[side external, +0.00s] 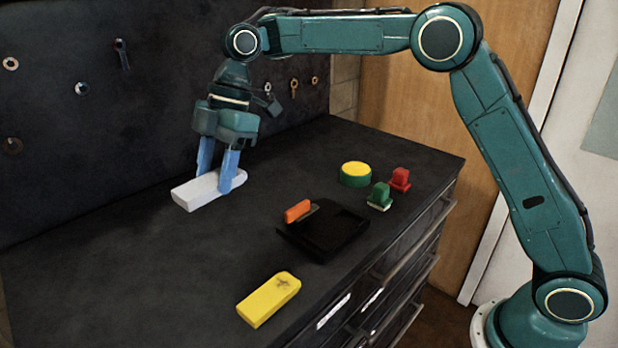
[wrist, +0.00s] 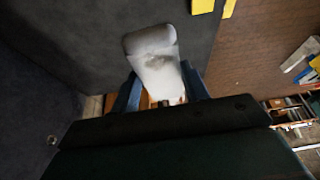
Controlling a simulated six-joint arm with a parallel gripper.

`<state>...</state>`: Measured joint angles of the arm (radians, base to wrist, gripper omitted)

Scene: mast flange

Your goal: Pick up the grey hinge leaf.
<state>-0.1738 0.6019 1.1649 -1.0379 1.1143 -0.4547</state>
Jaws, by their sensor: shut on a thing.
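The grey hinge leaf (side external: 201,191) is a pale, long flat block with a rounded end. It is at the left of the dark cabinet top in the side external view. My gripper (side external: 216,183) points down over it, with its blue fingers shut on the leaf's two sides. In the wrist view the leaf (wrist: 155,62) extends out from between the fingers (wrist: 160,97), with a dark smudge on its face. The fingers hide part of it. I cannot tell whether it touches the cabinet top or is slightly above it.
A yellow block (side external: 268,300) lies near the front edge. A black tray (side external: 335,240) has an orange piece (side external: 298,211) at it. A yellow-topped green disc (side external: 356,173), a green piece (side external: 380,196) and a red piece (side external: 400,179) stand at the right. A dark pegboard (side external: 100,130) rises behind.

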